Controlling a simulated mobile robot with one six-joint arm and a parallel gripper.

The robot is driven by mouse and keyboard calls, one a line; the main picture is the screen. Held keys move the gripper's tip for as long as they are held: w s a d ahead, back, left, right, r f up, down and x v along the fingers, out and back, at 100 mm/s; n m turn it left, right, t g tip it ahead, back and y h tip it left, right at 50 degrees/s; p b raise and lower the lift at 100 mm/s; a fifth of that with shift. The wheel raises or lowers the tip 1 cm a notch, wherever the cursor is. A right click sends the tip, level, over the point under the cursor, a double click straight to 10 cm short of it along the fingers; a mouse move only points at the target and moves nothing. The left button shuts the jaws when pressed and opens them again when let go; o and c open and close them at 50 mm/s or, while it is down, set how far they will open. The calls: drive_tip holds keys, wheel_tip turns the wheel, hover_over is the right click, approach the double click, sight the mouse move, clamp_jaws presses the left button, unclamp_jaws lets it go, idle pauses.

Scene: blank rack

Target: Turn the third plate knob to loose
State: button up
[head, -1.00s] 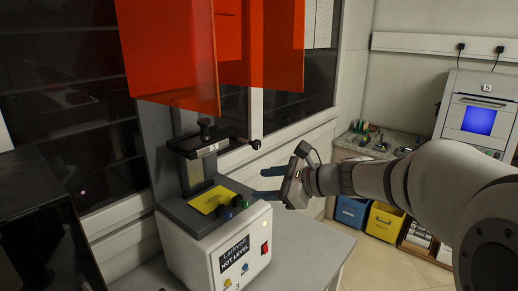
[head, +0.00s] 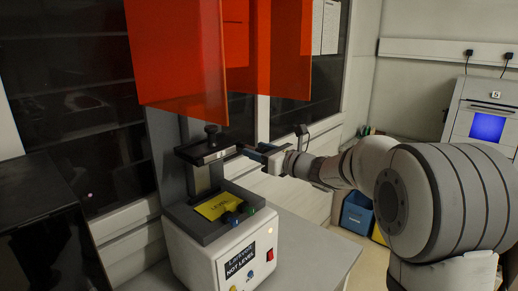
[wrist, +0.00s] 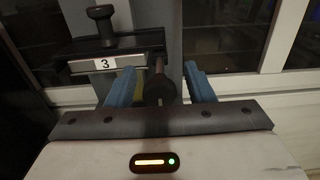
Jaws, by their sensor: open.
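The machine's upper clamp head (head: 203,152) carries a label "3" (wrist: 104,64), seen clearly in the wrist view. A black knob (wrist: 101,14) stands upright on top of it; it also shows in the head view (head: 212,131). A dark round knob (wrist: 159,90) at the head's right side lies between my blue fingers in the wrist view. My gripper (head: 256,151) is open, with one finger on each side of this round knob (wrist: 160,85). Whether either finger touches it cannot be told. The frames do not show which knob is the third plate knob.
Orange panels (head: 178,55) hang above. Bare bench (head: 310,240) lies to the right.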

drive_tip(key=shift+a, duration=0.1)
drive_tip(key=shift+c, duration=0.5)
drive_tip(key=c, duration=0.9)
